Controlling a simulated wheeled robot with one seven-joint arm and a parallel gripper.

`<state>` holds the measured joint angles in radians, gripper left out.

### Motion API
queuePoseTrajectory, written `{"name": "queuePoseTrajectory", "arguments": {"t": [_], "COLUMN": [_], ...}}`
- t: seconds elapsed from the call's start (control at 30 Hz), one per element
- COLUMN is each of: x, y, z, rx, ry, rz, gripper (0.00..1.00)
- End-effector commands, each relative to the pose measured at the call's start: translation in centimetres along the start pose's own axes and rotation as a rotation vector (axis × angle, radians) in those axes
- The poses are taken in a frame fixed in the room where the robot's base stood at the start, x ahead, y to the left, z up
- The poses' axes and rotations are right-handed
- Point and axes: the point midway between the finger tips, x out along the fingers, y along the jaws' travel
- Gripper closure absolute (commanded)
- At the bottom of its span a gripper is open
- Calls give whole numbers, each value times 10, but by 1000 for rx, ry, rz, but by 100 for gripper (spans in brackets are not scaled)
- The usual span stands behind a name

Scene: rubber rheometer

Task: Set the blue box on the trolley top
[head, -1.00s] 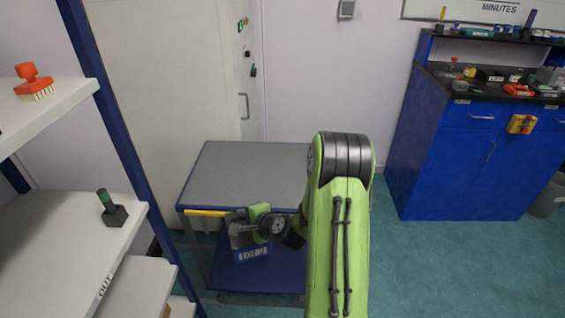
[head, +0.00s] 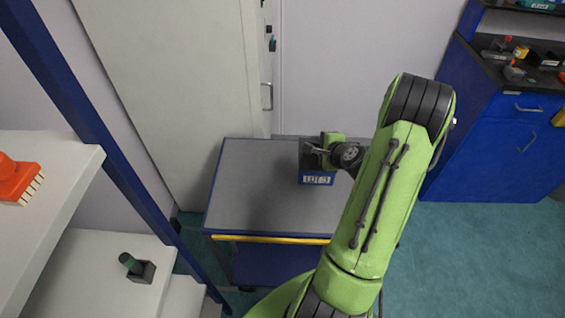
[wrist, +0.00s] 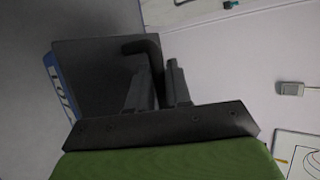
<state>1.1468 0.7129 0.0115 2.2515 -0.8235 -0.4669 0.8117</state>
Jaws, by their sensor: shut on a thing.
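The blue box (head: 317,180), with a white lot label on its front, hangs from my gripper over the grey trolley top (head: 255,190). My gripper (head: 312,148) is at the back right part of the trolley top. In the wrist view my gripper (wrist: 155,85) is shut on the dark handle of the box (wrist: 90,75), whose blue labelled edge shows at the left. I cannot tell whether the box touches the surface or is just above it. My arm hides the right part of the trolley.
A tall pale cabinet (head: 180,90) stands behind the trolley. A blue bench (head: 500,140) stands at the right. The trolley's left side is clear.

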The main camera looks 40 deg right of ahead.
Motion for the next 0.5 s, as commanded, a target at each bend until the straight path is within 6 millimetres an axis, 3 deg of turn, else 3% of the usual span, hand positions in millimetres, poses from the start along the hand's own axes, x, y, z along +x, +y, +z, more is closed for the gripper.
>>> {"name": "queuePoseTrajectory", "arguments": {"t": [0.5], "x": [46], "y": [74], "z": [-19], "rx": [4], "ry": [-1], "rz": [-1], "gripper": [100]}}
